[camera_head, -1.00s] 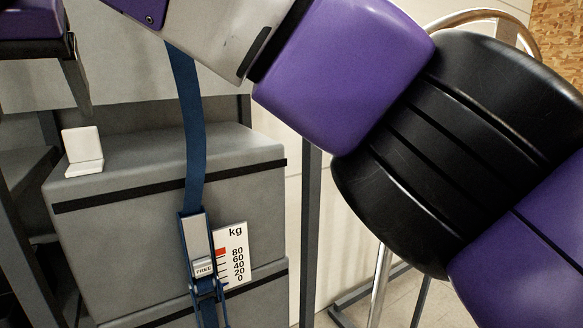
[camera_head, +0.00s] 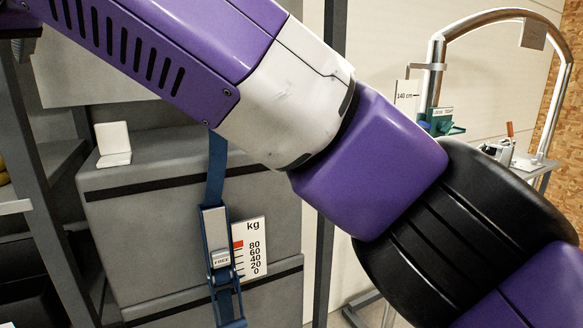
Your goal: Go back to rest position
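My purple, white and black arm crosses the head view from lower right to upper left. My gripper is not in view; the arm runs out past the upper left edge. A blue strap (camera_head: 216,170) hangs down the front of the stacked grey floats (camera_head: 150,240). A metal ratchet buckle (camera_head: 217,240) marked FREE sits on the strap. Beside it is a white kg scale card (camera_head: 254,250) reading 0 to 80, with a red mark near 80. My arm hides the strap's upper part.
A small white L-shaped bracket (camera_head: 113,143) stands on the grey float's top. Dark posts (camera_head: 325,250) flank the floats. At right, a curved metal rail (camera_head: 437,60) carries a 140 cm tag (camera_head: 405,96), with small items on a grey table (camera_head: 530,163) behind my arm.

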